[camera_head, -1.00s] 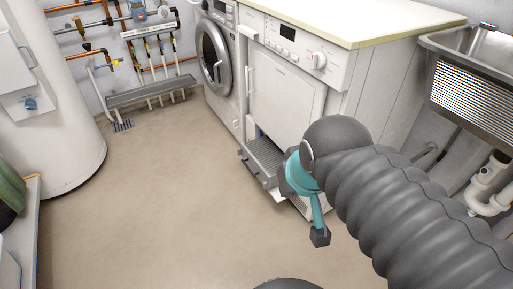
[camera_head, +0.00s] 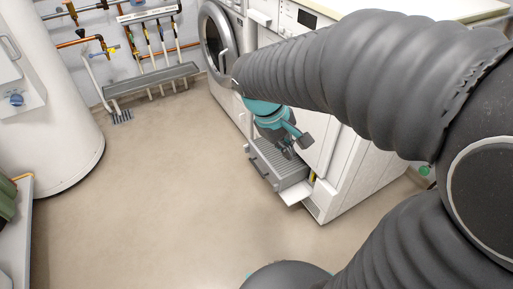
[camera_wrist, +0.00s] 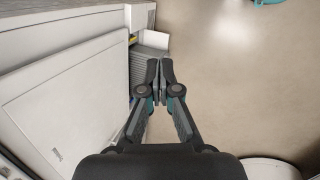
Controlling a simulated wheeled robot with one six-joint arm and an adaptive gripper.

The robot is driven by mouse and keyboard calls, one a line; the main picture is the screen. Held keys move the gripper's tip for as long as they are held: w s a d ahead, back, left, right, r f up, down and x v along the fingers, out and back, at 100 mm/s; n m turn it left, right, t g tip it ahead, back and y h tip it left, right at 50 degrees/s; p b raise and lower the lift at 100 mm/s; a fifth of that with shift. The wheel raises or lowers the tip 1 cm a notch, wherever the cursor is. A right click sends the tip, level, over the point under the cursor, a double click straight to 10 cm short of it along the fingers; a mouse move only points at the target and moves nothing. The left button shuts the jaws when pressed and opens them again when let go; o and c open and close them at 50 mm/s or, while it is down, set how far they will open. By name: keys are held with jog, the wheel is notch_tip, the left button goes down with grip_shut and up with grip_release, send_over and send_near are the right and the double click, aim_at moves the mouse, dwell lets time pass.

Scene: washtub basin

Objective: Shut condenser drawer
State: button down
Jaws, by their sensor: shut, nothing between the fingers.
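The condenser drawer (camera_head: 272,160) is a grey ribbed unit low on the front of the white dryer (camera_head: 333,160). It stands out from the dryer's front, near the floor. My gripper (camera_head: 296,149) is shut and empty, and in the head view it appears over the drawer. In the wrist view the shut fingers (camera_wrist: 164,72) overlap the near part of the drawer (camera_wrist: 145,62); I cannot tell whether they touch it. A white flap (camera_head: 296,194) juts out at the drawer's right end. My arm hides much of the dryer's front.
A washing machine (camera_head: 216,42) with a round door stands to the left of the dryer. A white tank (camera_head: 55,110) stands at the left, with pipes on the back wall. The beige floor (camera_head: 170,190) in front of the drawer is clear.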

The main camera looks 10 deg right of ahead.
jog(key=w+a+f+n+h+b, duration=0.1)
jog(key=w+a+f+n+h, duration=0.25)
jog(key=w+f, duration=0.35)
jog(key=w+a+f+n+h+b, duration=0.15)
jog(key=w+f+n+h, duration=0.25)
jog(key=f, duration=0.6)
jog(key=w+a+f+n+h+b, duration=0.1)
jog(key=w+a+f+n+h, duration=0.25)
jog(key=w+f, duration=0.35)
jog(key=n+t+h, duration=0.2)
jog(key=n+t, duration=0.3)
send_near(271, 169)
jog(key=x, duration=0.7)
jog(key=shift+w+f+b, duration=0.1)
jog(key=shift+b, duration=0.2)
jog(key=shift+d, duration=0.1)
